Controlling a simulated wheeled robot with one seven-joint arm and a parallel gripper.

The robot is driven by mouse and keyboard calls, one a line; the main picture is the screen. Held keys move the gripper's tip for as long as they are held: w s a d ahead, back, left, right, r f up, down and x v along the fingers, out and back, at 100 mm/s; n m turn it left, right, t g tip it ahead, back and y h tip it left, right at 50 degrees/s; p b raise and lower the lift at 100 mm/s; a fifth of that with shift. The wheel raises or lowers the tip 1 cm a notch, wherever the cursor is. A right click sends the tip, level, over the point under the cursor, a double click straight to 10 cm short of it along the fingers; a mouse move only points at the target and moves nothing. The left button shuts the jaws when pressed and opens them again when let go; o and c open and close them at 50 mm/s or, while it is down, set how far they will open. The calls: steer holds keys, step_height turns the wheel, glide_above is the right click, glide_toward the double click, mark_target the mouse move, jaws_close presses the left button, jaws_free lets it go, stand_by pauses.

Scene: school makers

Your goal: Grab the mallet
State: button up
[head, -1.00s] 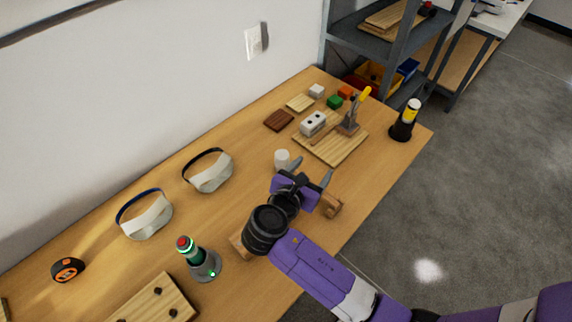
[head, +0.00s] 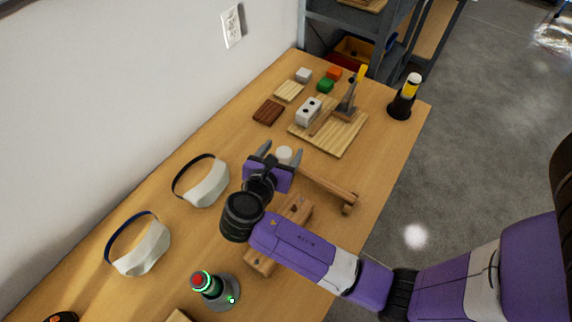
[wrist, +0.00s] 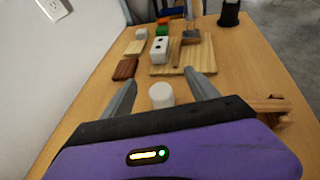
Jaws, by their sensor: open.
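A wooden bar with a short crosspiece (head: 332,186) lies on the table right of my gripper. It looks like the mallet, but I cannot tell for certain because its left end is hidden behind my finger. In the wrist view its right part (wrist: 268,104) shows outside the right finger. My gripper (head: 281,153) is open and holds nothing. A white cylinder (wrist: 161,95) shows between its fingers, just ahead, and also in the head view (head: 284,154).
A wooden board (head: 340,141) with a white two-holed block (head: 309,111) and a yellow-handled clamp (head: 350,102) lies beyond. Goggles (head: 206,187), a green-lit device (head: 215,291) and a wooden block (head: 295,211) are nearer. The wall borders the left.

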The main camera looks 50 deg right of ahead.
mark_target(283, 159)
steer(key=f+b, duration=0.4)
steer(key=f, duration=0.1)
steer(key=shift+w+f+b, duration=0.2)
steer(key=shift+w+b, duration=0.05)
steer(key=shift+b, duration=0.1)
steer(key=shift+x, duration=1.15)
steer(key=shift+f+x, duration=0.15)
steer(key=shift+x, duration=1.2)
steer(key=shift+f+x, duration=0.15)
steer(key=shift+x, duration=1.25)
steer(key=shift+w+a, duration=0.2)
steer(key=shift+c, duration=0.4)
jaws_close()
